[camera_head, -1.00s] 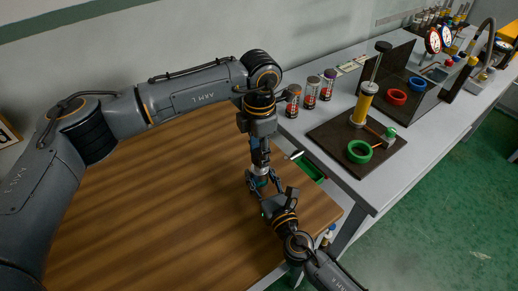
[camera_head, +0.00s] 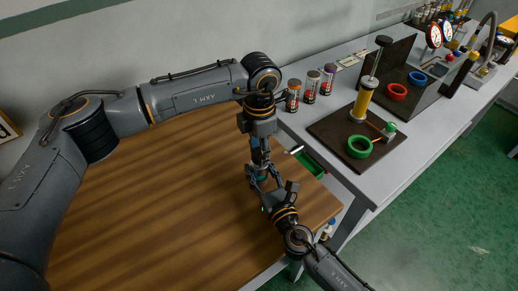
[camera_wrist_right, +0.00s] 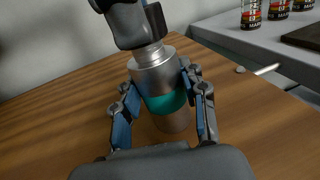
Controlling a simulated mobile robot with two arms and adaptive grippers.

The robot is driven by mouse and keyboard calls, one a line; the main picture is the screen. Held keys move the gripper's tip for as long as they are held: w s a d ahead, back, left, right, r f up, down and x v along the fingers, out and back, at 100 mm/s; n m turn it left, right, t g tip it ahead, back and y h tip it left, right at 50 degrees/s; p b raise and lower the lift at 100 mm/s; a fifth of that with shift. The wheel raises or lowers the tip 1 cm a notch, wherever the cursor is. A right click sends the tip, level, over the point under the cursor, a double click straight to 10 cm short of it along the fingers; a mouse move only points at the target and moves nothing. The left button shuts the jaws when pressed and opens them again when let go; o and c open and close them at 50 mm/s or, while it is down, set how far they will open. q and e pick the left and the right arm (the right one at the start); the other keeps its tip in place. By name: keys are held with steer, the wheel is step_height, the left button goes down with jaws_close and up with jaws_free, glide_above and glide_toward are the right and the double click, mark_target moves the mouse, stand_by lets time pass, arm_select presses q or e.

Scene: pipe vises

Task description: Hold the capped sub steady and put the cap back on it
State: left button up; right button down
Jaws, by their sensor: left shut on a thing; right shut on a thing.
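A metal cylinder with a teal band, the capped sub (camera_wrist_right: 166,104), stands upright on the wooden table in the right wrist view. The fingers of my right gripper (camera_wrist_right: 163,108) are shut on it from both sides at the band. My left gripper (camera_head: 260,158) comes down from above and is shut on the narrower silver top piece, which looks like the cap (camera_wrist_right: 152,54). That piece sits in line on the wider grey upper section. The left fingertips are mostly hidden, and I cannot tell where cap and sub meet. In the head view my right gripper (camera_head: 264,182) hides most of the sub.
The wooden table (camera_head: 150,210) is clear on the left. A grey bench (camera_head: 372,190) stands to the right, with several small labelled cans (camera_head: 312,86) and a dark board (camera_head: 345,148) carrying a yellow cylinder and green ring. A green tray (camera_head: 309,164) lies just right of the grippers.

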arm_select(q)
steer(key=shift+f, duration=0.55)
steer(key=m, duration=0.8)
steer(key=shift+w, duration=0.1)
steer(key=m, duration=0.4)
steer(key=shift+m, duration=0.4)
steer(key=m, duration=1.2)
steer(key=shift+m, duration=0.4)
steer(key=m, duration=0.6)
steer(key=shift+d+m, duration=0.1)
steer(key=shift+m, duration=0.3)
